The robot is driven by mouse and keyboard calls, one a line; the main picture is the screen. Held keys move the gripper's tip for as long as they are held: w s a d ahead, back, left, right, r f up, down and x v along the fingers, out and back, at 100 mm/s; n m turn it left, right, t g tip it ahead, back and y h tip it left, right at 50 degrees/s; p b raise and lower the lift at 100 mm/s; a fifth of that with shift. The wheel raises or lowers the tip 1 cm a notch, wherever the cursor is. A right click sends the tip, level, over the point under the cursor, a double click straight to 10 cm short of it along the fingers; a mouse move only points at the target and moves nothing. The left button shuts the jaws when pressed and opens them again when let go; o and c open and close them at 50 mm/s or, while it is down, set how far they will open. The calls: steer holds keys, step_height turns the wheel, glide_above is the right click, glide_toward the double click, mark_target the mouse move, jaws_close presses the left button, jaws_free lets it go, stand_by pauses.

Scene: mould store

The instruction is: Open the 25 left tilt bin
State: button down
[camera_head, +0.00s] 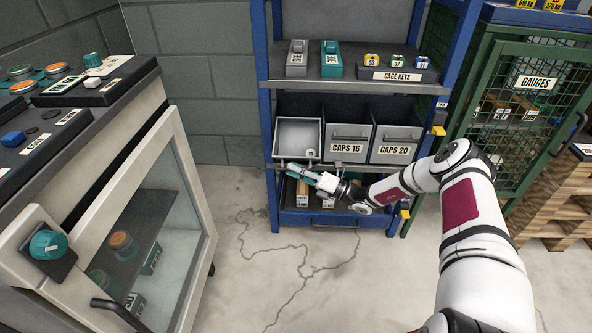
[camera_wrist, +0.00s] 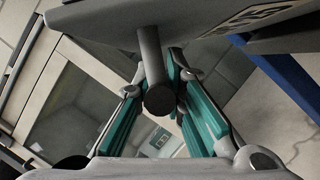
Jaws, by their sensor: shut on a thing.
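The left tilt bin (camera_head: 297,137) is on the middle level of the blue rack, left of the CAPS 16 bin (camera_head: 347,145). It is tilted forward, with its pale interior showing from above. A small round piece with a label shows inside it at the right; its number is too small to read. My gripper (camera_head: 300,173), with teal finger pads, is at the bin's lower front edge. In the wrist view my gripper (camera_wrist: 166,75) is shut on the bin's dark bar handle (camera_wrist: 158,95), under the grey bin front (camera_wrist: 110,22). The bin's front label is hidden in the head view.
The CAPS 20 bin (camera_head: 396,145) is upright at the right. A shelf with cage keys (camera_head: 398,75) is above, and boxes (camera_head: 303,193) are below. A glass-doored cabinet (camera_head: 140,230) stands at the left, a green mesh cage (camera_head: 515,110) at the right. The floor between is clear.

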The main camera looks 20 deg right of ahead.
steer(key=shift+w+d+r, duration=0.15)
steer(key=shift+w+r, duration=0.15)
steer(key=shift+r, duration=0.3)
steer(key=c, duration=1.7)
jaws_free()
steer(key=shift+o, duration=0.2)
steer(key=v, duration=1.2)
steer(key=shift+f, duration=0.1)
